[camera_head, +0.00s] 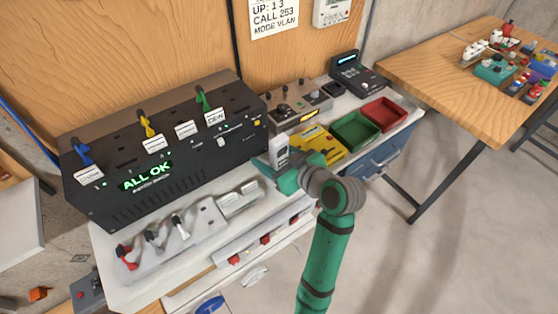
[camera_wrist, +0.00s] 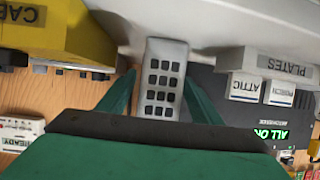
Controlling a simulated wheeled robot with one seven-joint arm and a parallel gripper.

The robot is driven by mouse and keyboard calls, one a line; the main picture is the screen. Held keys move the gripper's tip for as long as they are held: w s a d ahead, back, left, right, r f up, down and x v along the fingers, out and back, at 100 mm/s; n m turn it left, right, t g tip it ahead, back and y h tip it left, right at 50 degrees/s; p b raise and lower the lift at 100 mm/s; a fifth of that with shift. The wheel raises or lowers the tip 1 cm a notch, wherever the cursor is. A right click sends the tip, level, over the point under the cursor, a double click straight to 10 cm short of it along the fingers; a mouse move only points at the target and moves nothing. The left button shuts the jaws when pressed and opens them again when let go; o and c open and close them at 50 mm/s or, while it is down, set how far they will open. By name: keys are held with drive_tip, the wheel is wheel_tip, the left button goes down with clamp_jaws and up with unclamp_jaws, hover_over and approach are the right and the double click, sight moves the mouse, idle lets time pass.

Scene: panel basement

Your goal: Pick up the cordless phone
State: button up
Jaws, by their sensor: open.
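The cordless phone (camera_head: 280,152) is a light grey handset standing upright at the front right corner of the black switch panel, above the white bench. In the wrist view the phone (camera_wrist: 162,80) shows its dark keypad. My gripper (camera_head: 272,168) is open at the phone. In the wrist view the green fingers of my gripper (camera_wrist: 160,98) stand on either side of the phone, with gaps visible between each finger and the handset. The phone's lower part is hidden behind my gripper in both views.
The black switch panel (camera_head: 165,150) with coloured levers is on the left. A yellow box (camera_head: 318,143), green tray (camera_head: 355,132) and red tray (camera_head: 384,114) lie close on the right. A wooden table (camera_head: 430,75) is at far right.

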drive_tip(key=shift+w+a+f, duration=0.15)
drive_tip(key=shift+w, duration=0.05)
drive_tip(key=c, duration=1.2)
drive_tip(key=shift+c, duration=0.2)
